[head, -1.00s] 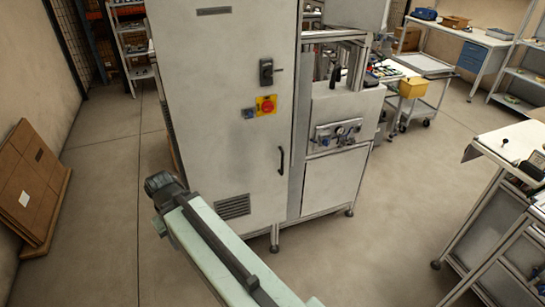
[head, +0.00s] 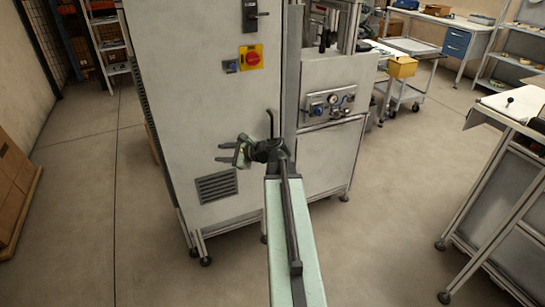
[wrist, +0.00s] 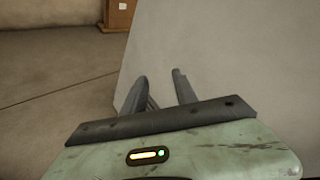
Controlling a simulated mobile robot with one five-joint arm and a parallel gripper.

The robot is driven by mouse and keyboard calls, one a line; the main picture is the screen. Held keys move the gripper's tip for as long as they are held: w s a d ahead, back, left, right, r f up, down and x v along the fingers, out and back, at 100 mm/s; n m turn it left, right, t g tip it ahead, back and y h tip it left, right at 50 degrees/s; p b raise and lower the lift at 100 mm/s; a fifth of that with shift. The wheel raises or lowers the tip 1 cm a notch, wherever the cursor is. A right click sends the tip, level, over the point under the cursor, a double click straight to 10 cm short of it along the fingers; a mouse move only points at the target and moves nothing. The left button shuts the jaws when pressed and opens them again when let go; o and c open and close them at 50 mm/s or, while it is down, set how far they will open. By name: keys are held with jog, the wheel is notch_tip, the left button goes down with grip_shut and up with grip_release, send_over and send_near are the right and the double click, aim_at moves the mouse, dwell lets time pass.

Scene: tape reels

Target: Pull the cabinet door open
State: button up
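The tall grey cabinet door (head: 195,90) stands shut in the head view. Its black bar handle (head: 270,122) is near the door's right edge, and its lower part is hidden behind my wrist. My gripper (head: 221,152) is in front of the door, left of the handle, with its fingers pointing left. The fingers are apart and nothing is between them. In the wrist view my gripper (wrist: 160,75) is also open and empty, beside the pale door surface (wrist: 250,60). The handle does not show in the wrist view.
A red and yellow switch (head: 252,57) and a vent grille (head: 216,186) are on the door. A machine panel with gauges (head: 329,103) adjoins it on the right. A workbench (head: 500,150) stands at far right, and brown boards (head: 15,190) lean at left. The floor between is clear.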

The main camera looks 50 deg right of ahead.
jog(key=s+d+f+m+t+h+b, duration=0.2)
jog(key=s+d+m+t+h+b, duration=0.15)
jog(key=d+m, duration=0.45)
jog(key=m+h+b, duration=0.1)
jog(key=m+h, duration=0.3)
jog(key=m, duration=0.1)
send_near(272, 130)
jog(key=w+d, duration=0.2)
jog(key=shift+t+y, duration=0.25)
jog(key=shift+t, duration=0.2)
jog(key=w, duration=0.8)
jog(key=shift+w+d+f, duration=0.1)
jog(key=shift+d+f, duration=0.25)
jog(key=shift+d, duration=0.05)
grip_shut()
jog(key=shift+a, duration=0.1)
